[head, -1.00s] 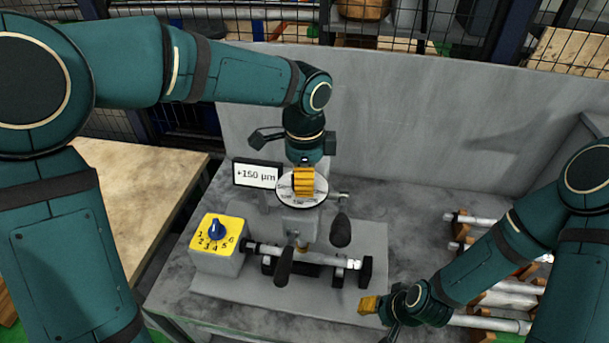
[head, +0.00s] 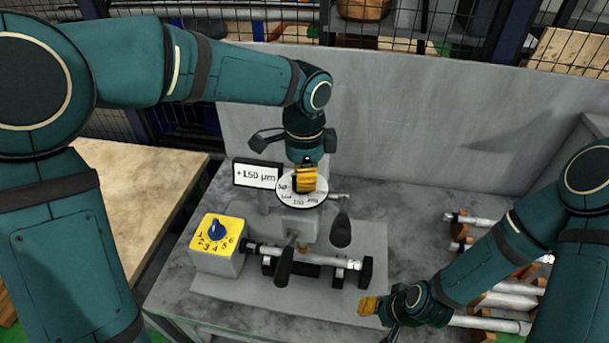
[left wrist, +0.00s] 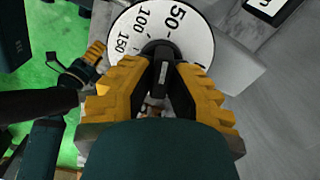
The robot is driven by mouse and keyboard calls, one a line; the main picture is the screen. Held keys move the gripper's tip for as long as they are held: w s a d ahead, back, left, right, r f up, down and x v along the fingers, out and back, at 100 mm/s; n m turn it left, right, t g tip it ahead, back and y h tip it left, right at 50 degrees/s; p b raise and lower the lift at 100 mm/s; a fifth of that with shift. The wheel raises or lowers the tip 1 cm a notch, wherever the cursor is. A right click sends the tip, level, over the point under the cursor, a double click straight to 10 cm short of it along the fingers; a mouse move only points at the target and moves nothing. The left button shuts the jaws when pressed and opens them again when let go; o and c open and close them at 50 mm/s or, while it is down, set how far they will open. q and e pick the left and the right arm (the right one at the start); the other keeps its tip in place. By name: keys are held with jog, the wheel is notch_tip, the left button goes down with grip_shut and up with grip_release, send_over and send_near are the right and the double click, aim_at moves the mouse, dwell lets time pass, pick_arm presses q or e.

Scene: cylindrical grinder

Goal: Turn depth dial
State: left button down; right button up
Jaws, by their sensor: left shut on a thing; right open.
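The depth dial (head: 302,201) is a white disc with black numbers on top of the grinder; it also shows in the left wrist view (left wrist: 188,52). My left gripper (head: 305,180) is over the dial, its yellow fingers shut on the dial's black knob (left wrist: 163,78). The fingers hide part of the dial face in the head view. A display (head: 257,175) left of the dial reads +150 µm. My right gripper (head: 378,309) is low at the right front, away from the dial; its fingers are partly hidden.
A yellow-topped box (head: 229,232) with a blue selector knob (head: 217,230) stands left of the workpiece shaft (head: 310,257). Black-knobbed levers (head: 340,230) stand close below the dial. Several shafts lie on a rack (head: 483,299) at the right.

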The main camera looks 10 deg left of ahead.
pick_arm(q)
jog(key=n, duration=0.7)
jog(key=shift+a+f+b, duration=0.1)
jog(key=shift+b, duration=0.25)
jog(key=n, duration=0.3)
jog(key=shift+w+n, duration=0.1)
jog(key=shift+n, duration=0.2)
jog(key=shift+a+n, duration=0.15)
jog(key=shift+n, duration=1.75)
jog(key=c, duration=0.9)
grip_release()
jog(key=shift+c, duration=0.2)
notch_tip(320, 180, up, 12)
